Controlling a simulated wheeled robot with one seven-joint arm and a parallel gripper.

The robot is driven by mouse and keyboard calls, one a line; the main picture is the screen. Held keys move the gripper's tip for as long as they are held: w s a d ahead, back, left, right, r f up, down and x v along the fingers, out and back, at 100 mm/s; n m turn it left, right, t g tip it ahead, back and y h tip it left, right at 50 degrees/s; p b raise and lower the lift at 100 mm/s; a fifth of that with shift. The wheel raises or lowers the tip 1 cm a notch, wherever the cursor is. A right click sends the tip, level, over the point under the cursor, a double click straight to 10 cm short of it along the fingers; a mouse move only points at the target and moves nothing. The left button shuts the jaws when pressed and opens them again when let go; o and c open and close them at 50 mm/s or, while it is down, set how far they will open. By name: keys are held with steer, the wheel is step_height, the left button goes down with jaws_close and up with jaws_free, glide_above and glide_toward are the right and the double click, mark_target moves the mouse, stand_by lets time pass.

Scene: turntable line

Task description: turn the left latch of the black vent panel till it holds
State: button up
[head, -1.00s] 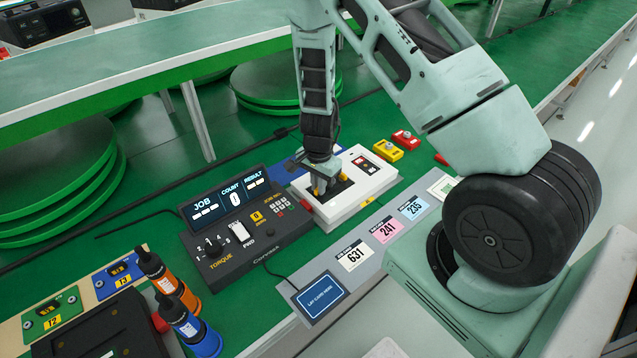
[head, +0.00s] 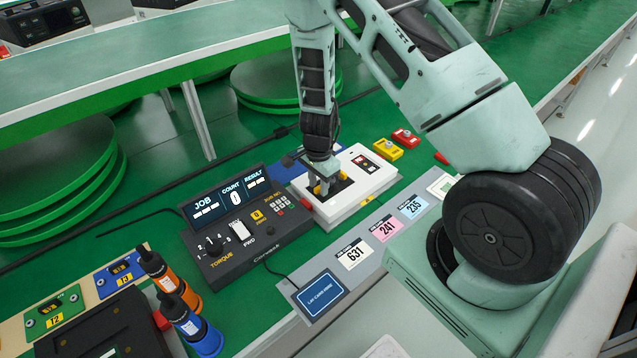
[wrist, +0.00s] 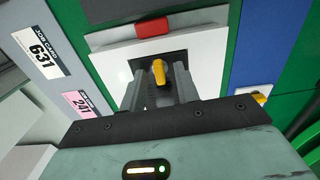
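The white box (head: 376,181) on the bench carries the black vent panel (wrist: 149,66) in a recess in its top. A yellow latch (wrist: 158,72) shows at the recess in the wrist view, between my finger ends. My gripper (wrist: 162,88) points down over the panel. Its two fingers stand apart, one on each side of the yellow latch, with a dark gap between them. Whether a finger touches the latch cannot be told. In the head view my gripper (head: 321,186) hides much of the panel, and the other latch cannot be made out clearly.
A black torque controller (head: 245,245) stands left of the box. Job cards (head: 355,254) lie on a grey strip in front. A yellow button box (head: 388,149) and a red one (head: 405,138) stand behind at the right. Orange and blue screwdrivers stand at front left.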

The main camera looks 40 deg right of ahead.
mark_target(319, 187)
step_height(319, 187, up, 18)
steer(key=shift+f, duration=0.25)
stand_by(0.5)
stand_by(0.4)
steer(key=s+a+r+n+y, duration=0.1)
steer(key=s+a+r+n, duration=0.3)
steer(key=a, duration=0.5)
steer(key=s+a+r+n+y, duration=0.1)
steer(key=s+a+r+n, duration=0.1)
steer(key=s+a+n, duration=0.45)
steer(key=s+a+r+n, duration=0.2)
steer(key=s+a+n, duration=0.2)
steer(key=s+n, duration=0.3)
steer(key=s+a+r+n+h, duration=0.1)
steer(key=s+a+r+n, duration=0.2)
steer(key=s+a+n, duration=0.2)
steer(key=shift+s+r+n, duration=0.2)
steer(key=shift+s+n, duration=0.9)
steer(key=shift+n, duration=0.15)
steer(key=shift+d, duration=0.1)
